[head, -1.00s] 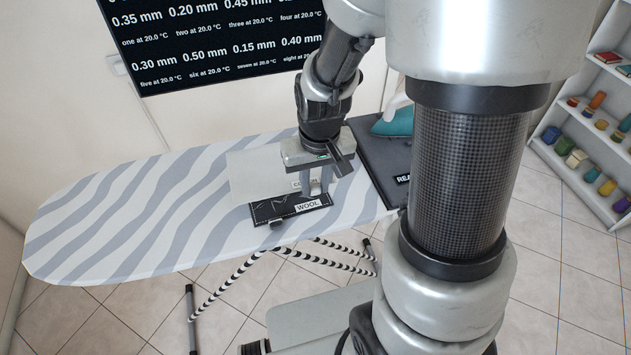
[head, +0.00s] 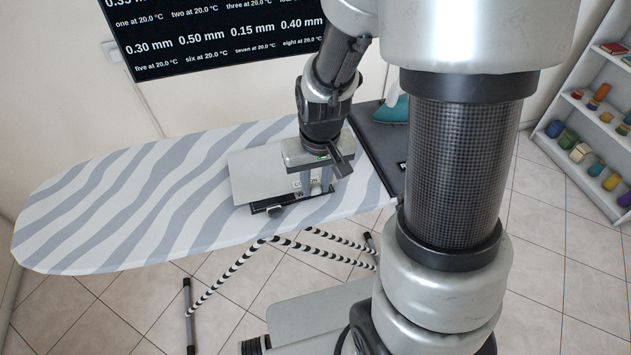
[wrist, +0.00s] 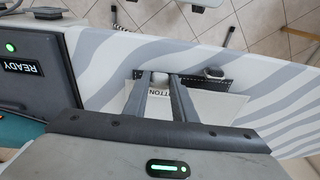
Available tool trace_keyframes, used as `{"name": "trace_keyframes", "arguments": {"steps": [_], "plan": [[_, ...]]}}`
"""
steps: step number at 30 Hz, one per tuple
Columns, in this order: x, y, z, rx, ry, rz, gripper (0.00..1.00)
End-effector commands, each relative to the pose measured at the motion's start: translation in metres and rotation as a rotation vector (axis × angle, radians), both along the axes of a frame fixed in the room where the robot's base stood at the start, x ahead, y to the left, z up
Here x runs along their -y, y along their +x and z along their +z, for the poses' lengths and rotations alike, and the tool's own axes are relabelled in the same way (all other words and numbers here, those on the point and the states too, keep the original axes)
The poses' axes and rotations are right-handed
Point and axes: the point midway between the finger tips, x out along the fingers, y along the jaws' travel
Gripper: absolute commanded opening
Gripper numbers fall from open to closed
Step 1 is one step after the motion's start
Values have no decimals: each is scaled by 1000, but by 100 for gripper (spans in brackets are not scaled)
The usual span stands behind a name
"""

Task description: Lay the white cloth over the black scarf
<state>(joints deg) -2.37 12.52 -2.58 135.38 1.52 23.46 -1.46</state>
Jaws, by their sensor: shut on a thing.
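The white cloth (head: 258,176), labelled COTTON, covers most of the black scarf (head: 262,208). Only a dark strip of the scarf shows along the cloth's front edge, with part of its white label. My gripper (head: 318,190) is shut on the white cloth at its front edge, over the scarf. In the wrist view the fingers (wrist: 160,82) pinch the cloth (wrist: 196,106), and the scarf (wrist: 222,85) shows as a thin black strip beyond it. I cannot tell whether the cloth's front edge touches the scarf.
Both lie on a zebra-striped ironing board (head: 130,190); its left part is bare. A small dark object (head: 276,210) sits at the scarf's front edge. A dark panel (head: 385,150) marked READY in the wrist view, and a teal iron (head: 393,110), stand at right.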

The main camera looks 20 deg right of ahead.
Motion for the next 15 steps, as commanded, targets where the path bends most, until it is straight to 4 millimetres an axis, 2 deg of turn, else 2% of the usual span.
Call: {"name": "trace_keyframes", "arguments": {"steps": [15], "plan": [[0,0,-11,0,0,0,5]]}}
